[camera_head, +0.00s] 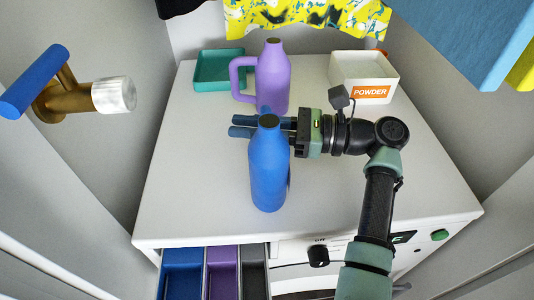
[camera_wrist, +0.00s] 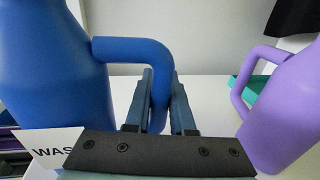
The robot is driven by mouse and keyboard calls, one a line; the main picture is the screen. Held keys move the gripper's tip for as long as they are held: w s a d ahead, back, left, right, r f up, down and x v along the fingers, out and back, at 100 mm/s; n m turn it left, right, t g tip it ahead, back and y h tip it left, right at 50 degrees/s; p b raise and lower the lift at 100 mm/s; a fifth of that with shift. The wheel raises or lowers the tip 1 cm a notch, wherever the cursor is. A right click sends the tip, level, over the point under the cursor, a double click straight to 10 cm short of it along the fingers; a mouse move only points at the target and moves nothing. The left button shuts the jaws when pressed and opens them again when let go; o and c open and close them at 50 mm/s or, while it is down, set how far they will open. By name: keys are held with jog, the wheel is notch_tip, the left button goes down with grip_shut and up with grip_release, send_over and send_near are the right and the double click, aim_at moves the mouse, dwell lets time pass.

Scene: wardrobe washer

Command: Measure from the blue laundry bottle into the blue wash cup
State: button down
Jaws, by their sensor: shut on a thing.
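The blue laundry bottle (camera_head: 268,170) is upright over the front of the white washer top; I cannot tell whether its base touches it. My gripper (camera_head: 240,126) reaches in from the right, behind the bottle. In the wrist view, the fingers (camera_wrist: 160,78) are shut on the handle of the blue bottle (camera_wrist: 50,65). The handle's lower end is hidden. A blue compartment (camera_head: 182,272), apparently the wash cup, is at the left of the open drawer, below and left of the bottle. A white label reading "WAS" (camera_wrist: 53,148) shows by the bottle's lower part.
A purple bottle (camera_head: 273,75) stands behind the gripper. A teal tray (camera_head: 220,70) is at the back left, a white POWDER box (camera_head: 362,78) at the back right. The drawer also has purple (camera_head: 221,272) and dark (camera_head: 253,272) compartments. The left of the washer top (camera_head: 190,170) is clear.

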notch_tip(320, 180, up, 5)
jog(key=p, duration=0.5)
jog(key=shift+f, duration=0.1)
jog(key=shift+f, duration=0.1)
dwell(0.5)
